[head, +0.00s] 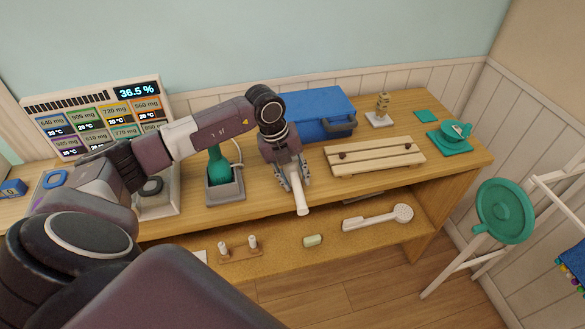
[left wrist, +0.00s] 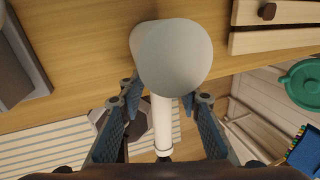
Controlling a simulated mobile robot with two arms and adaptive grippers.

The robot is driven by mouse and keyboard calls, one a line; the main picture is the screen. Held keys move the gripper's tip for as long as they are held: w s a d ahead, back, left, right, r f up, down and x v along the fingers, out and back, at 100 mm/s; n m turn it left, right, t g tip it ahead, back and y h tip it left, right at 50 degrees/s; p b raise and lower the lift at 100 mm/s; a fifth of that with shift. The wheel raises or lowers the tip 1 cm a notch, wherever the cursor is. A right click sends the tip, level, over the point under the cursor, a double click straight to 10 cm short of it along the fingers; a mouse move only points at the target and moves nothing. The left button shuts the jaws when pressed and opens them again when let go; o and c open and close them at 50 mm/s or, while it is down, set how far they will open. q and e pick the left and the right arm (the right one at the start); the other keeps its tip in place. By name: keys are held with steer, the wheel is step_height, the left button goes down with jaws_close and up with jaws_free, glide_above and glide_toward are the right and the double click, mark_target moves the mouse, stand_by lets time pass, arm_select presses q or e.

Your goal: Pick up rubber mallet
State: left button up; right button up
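My left gripper (head: 293,182) is right above the mallet, pointing down. In the left wrist view its two blue-grey fingers (left wrist: 162,100) stand on either side of the handle, with gaps showing. My right gripper is out of view.
The worktop (head: 440,115) also bears a blue case (head: 315,108) behind the gripper, a slatted wooden board (head: 375,156) on the right, and a green bottle in a grey holder (head: 219,170) on the left. A lower shelf holds a white brush (head: 378,218).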

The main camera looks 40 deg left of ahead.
arm_select(q)
jaws_close()
steer(key=shift+r, duration=0.1)
steer(key=shift+w+r, duration=0.1)
